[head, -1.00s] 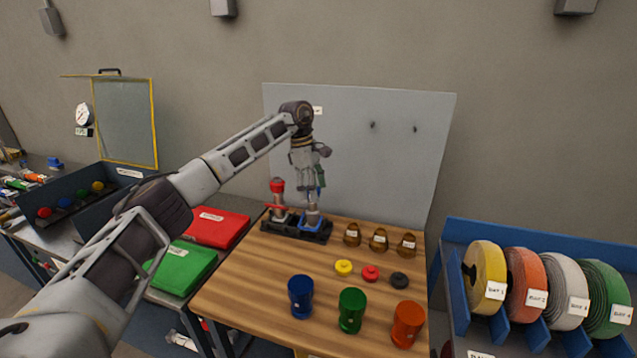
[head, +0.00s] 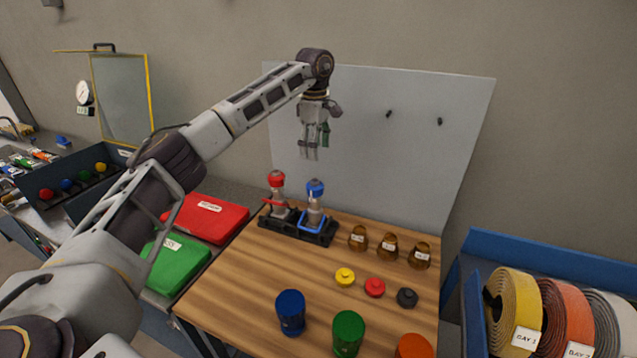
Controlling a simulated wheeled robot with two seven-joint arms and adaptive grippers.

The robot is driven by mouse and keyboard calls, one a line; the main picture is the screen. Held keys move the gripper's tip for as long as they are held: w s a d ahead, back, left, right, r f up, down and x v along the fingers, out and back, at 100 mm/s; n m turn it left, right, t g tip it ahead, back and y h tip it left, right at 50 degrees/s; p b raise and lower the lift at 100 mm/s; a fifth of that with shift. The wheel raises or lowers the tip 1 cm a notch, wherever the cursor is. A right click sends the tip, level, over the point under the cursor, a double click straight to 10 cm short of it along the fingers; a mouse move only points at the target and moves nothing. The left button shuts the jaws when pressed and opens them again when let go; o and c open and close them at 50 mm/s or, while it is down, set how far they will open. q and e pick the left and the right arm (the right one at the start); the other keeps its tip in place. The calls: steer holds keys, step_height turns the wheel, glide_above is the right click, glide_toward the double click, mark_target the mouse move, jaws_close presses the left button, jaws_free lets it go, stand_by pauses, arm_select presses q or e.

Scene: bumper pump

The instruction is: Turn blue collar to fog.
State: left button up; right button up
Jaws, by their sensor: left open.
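The blue-collared nozzle (head: 315,200) stands upright in a black rack (head: 299,232) at the back left of the wooden table. Its blue collar (head: 316,188) is at the top, and a blue handle shows at its base. The collar's setting is too small to read. A red-collared nozzle (head: 278,192) stands beside it on the left in the same rack. My left gripper (head: 310,155) points down, open and empty, above the blue nozzle and apart from it. My right gripper is not in view.
Amber jars (head: 388,247), small caps (head: 374,288), and blue (head: 291,312), green (head: 348,333) and orange (head: 414,347) cups stand on the wooden table (head: 240,290). A grey backboard (head: 400,150) rises behind. Hose rolls (head: 516,310) fill a blue rack at right.

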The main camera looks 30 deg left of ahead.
mark_target(315, 181)
arm_select(q)
steer(key=shift+s+r, duration=0.2)
steer(key=shift+s, duration=0.05)
steer(key=shift+f, duration=0.1)
step_height(315, 181, down, 14)
steer(key=shift+r+p, duration=0.1)
steer(key=shift+p, duration=0.85)
steer(key=c, duration=1)
steer(key=shift+c, duration=0.2)
